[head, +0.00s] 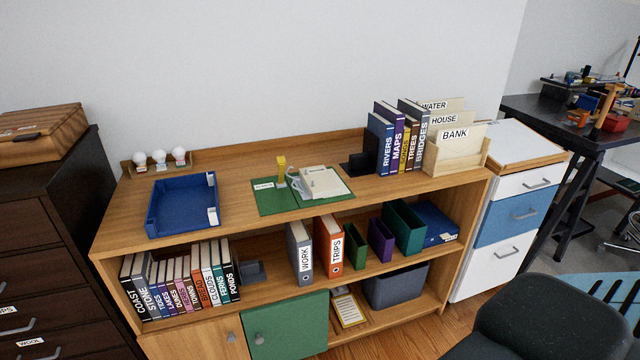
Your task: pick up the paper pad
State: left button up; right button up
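A flat white sheet or pad with a yellow border (348,311) lies in the bottom compartment of the wooden shelf unit, right of the green door; it looks most like the paper pad, but its print is too small to read. A pale, blocky item (324,183) lies on the green mat (275,205) on the unit's top; I cannot tell whether it is paper. Neither of my grippers is in view.
The unit's top (230,180) has bare wood around a blue tray (184,230), with upright books (385,150) and a file holder (450,160) at right. A grey bin (395,287) stands right of the yellow-bordered pad. A dark chair (550,318) occupies the front right.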

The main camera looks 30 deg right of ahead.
aim_at(325, 185)
jog(key=i+l+z, duration=0.2)
jog(key=l, duration=0.4)
jog(key=i+l+z, duration=0.25)
jog(key=l, duration=0.25)
jog(key=i+l+z, duration=0.2)
jog(key=l, duration=0.3)
jog(key=i+l+z, duration=0.25)
jog(key=i+l, duration=0.2)
